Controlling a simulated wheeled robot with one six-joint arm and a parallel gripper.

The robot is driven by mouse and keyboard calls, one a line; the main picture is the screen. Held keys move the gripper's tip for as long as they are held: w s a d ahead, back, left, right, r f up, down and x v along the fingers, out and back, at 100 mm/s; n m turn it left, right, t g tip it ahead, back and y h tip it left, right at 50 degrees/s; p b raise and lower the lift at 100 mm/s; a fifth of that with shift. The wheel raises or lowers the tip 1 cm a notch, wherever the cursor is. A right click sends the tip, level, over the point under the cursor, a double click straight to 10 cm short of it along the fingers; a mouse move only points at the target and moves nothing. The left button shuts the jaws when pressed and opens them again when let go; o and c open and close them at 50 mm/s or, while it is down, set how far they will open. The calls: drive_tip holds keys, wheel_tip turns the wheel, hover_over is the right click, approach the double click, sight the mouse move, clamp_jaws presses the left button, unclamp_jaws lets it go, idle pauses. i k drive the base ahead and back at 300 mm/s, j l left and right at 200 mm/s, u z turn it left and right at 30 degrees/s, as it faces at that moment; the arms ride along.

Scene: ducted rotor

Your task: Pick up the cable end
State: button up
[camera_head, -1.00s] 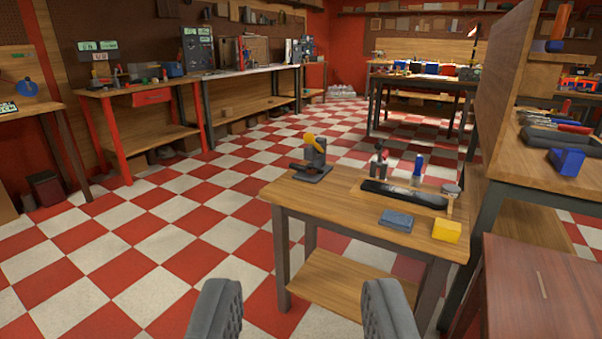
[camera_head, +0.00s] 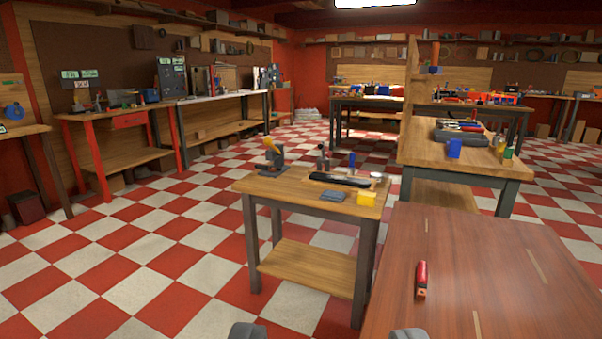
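I cannot make out a cable end in the head camera view. Only the tips of my gripper (camera_head: 328,334) show at the bottom edge, two grey fingers set wide apart with nothing visible between them. They are open, above and in front of the small wooden table. A red-handled tool (camera_head: 421,280) lies on the reddish-brown table (camera_head: 510,262) at the lower right, to the right of my gripper.
A small wooden table (camera_head: 290,187) holds a grey-and-yellow device (camera_head: 272,157), a black tray (camera_head: 341,179), a grey block (camera_head: 334,195) and a yellow block (camera_head: 367,198). A workbench (camera_head: 470,157) with tools stands behind right. Checkered floor (camera_head: 150,250) is free at left.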

sight(258, 167)
drive_tip(key=z, duration=5.4)
drive_tip(key=k+l+z, duration=0.3)
drive_tip(key=k+z, duration=0.15)
drive_tip(key=k, duration=0.15)
drive_tip(key=k+l+z, duration=0.6)
drive_tip(key=k+l, duration=0.7)
drive_tip(key=k+l+z, duration=0.1)
drive_tip(key=k+l, duration=0.65)
drive_tip(key=k+z, duration=0.2)
drive_tip(key=z, duration=0.3)
drive_tip(key=k+l+z, duration=0.15)
drive_tip(key=z, duration=0.3)
drive_tip(key=k+l+z, duration=0.1)
drive_tip(key=l+z, duration=0.15)
drive_tip(key=z, duration=4)
